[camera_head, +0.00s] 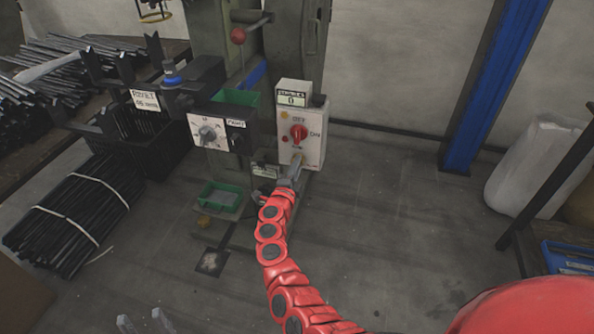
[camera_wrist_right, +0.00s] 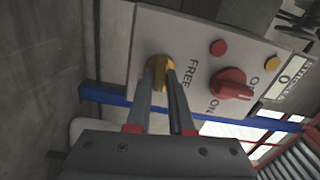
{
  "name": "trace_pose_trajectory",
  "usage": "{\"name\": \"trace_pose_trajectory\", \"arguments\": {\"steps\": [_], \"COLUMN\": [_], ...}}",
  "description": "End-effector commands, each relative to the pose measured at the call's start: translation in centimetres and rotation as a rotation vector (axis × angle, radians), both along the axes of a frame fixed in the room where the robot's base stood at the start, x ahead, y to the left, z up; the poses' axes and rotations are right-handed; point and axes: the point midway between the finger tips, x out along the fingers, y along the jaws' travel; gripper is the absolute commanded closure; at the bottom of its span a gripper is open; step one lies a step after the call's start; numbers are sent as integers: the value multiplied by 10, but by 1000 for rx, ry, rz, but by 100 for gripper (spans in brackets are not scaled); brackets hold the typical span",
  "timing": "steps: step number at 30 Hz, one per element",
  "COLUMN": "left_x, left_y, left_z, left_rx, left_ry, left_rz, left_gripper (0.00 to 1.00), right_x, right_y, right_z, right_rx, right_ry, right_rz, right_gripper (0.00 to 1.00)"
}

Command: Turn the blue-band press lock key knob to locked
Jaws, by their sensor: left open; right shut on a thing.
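The brass lock key knob (camera_wrist_right: 159,64) sticks out of the lower part of a light grey control box (camera_head: 312,145). My right gripper (camera_head: 292,176) reaches up to the box from below and is shut on the knob. In the right wrist view the two fingers stand on either side of the brass knob. The word FREE is printed beside it; the rest of the lettering around the knob is hidden by the fingers. My left gripper (camera_head: 145,322) is open and empty at the bottom left of the head view, far from the box.
The box also carries a red rotary switch (camera_head: 298,132) and a strokes counter (camera_head: 292,98) reading 0. A second panel with a grey dial (camera_head: 207,134) stands to its left. Bundled black rods (camera_head: 75,215) lie at the left.

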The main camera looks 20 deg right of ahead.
Motion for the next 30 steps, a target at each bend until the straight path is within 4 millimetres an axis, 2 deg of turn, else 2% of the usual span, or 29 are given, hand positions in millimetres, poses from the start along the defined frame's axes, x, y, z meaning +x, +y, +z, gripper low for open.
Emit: {"name": "trace_pose_trajectory", "arguments": {"steps": [1, 9, 26, 27, 30], "left_x": [0, 0, 0, 0, 0], "left_y": [0, 0, 0, 0, 0], "left_z": [-6, -13, -14, -14, -14], "left_rx": [0, 0, 0, 0, 0], "left_ry": [0, 0, 0, 0, 0], "left_rz": [0, 0, 0, 0, 0], "left_gripper": [50, 50, 50, 50, 50], "right_x": [-1, -1, -1, -1, 0], "right_y": [0, 0, 1, 1, 0], "right_z": [-6, -4, -2, -2, -2], "right_rx": [24, 103, 124, 124, 123], "right_ry": [-11, -67, -80, -80, -81], "right_rz": [-1, -2, 0, 0, 0], "right_gripper": [100, 100, 100, 73, 55]}}
